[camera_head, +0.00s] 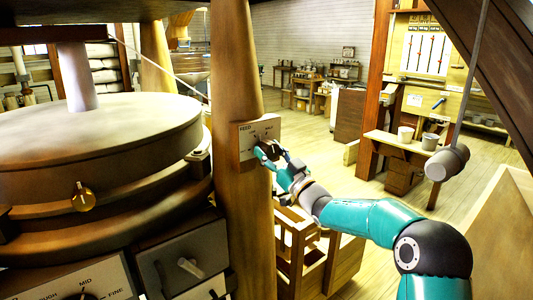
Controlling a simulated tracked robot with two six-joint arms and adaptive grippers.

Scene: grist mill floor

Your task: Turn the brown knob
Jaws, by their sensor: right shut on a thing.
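A pale panel (244,138) is fixed to the round wooden post, with FEED lettered at its upper left and another word, too small to read surely, at its upper right. My right gripper (264,151) is at the panel's lower right, its teal arm reaching in from the right. It is shut on the knob at the panel's face; the fingers hide most of that knob, so its colour and pointing direction cannot be told. My left gripper is not in view.
The large round millstone housing (95,140) fills the left, with a brass knob (82,196) on its side. A dial plate (95,280) marked MID and FINE and a grey box with a lever (188,266) stand below. A wooden frame (300,250) stands under my right arm.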

